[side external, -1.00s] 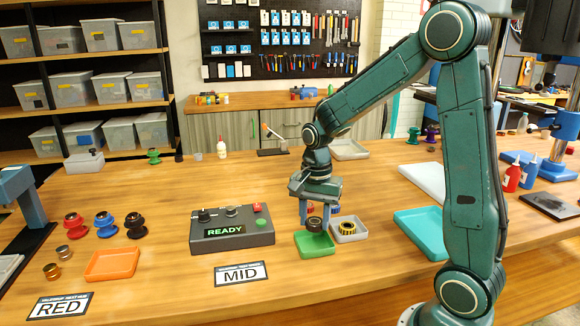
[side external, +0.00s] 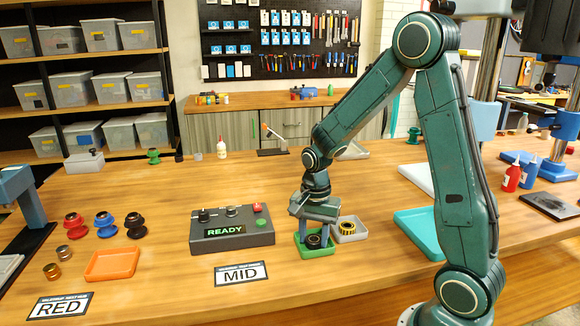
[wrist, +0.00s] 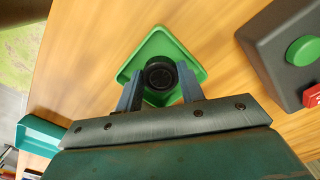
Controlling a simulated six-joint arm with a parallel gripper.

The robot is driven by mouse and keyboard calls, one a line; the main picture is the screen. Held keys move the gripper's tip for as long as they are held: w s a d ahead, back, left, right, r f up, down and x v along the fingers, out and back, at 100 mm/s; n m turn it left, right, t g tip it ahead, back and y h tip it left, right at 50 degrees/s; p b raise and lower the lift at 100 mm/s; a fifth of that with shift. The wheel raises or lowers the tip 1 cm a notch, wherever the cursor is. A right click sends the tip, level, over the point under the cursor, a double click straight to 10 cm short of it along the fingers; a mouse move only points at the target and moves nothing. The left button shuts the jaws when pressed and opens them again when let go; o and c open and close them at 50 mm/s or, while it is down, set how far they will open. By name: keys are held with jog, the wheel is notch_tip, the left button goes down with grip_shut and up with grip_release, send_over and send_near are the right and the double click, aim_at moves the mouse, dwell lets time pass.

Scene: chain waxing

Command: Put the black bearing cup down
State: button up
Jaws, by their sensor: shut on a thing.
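The black bearing cup (side external: 314,241) is between the fingers of my gripper (side external: 314,236), low inside the small green tray (side external: 318,255). My gripper is shut on it and points down. In the wrist view the black cup (wrist: 160,77) shows end-on as a dark ring, with the blue fingers of my gripper (wrist: 160,90) on either side. The green tray (wrist: 158,33) surrounds it there. I cannot tell whether the cup touches the tray floor.
A grey tray (side external: 361,236) with a yellow-and-black ring (side external: 347,229) stands close at the right. The control box reading READY (side external: 232,237) is at the left, the MID card (side external: 241,273) in front. A teal tray (side external: 425,231) lies further right.

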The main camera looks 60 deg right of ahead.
aim_at(314, 240)
jog(key=o, duration=0.8)
jog(key=shift+r, duration=6.05)
jog(key=shift+r, duration=0.1)
jog(key=shift+s+a+r+n+t, duration=1)
jog(key=shift+s+a+n, duration=0.75)
jog(key=shift+s+n, duration=0.85)
jog(key=shift+s+a+r+n+t, duration=0.95)
jog(key=shift+s+a+n, duration=0.8)
jog(key=shift+s+n, duration=0.75)
jog(key=shift+s+a+r+n+t, duration=1)
jog(key=shift+s+a+n, duration=0.75)
jog(key=shift+s+n, duration=0.85)
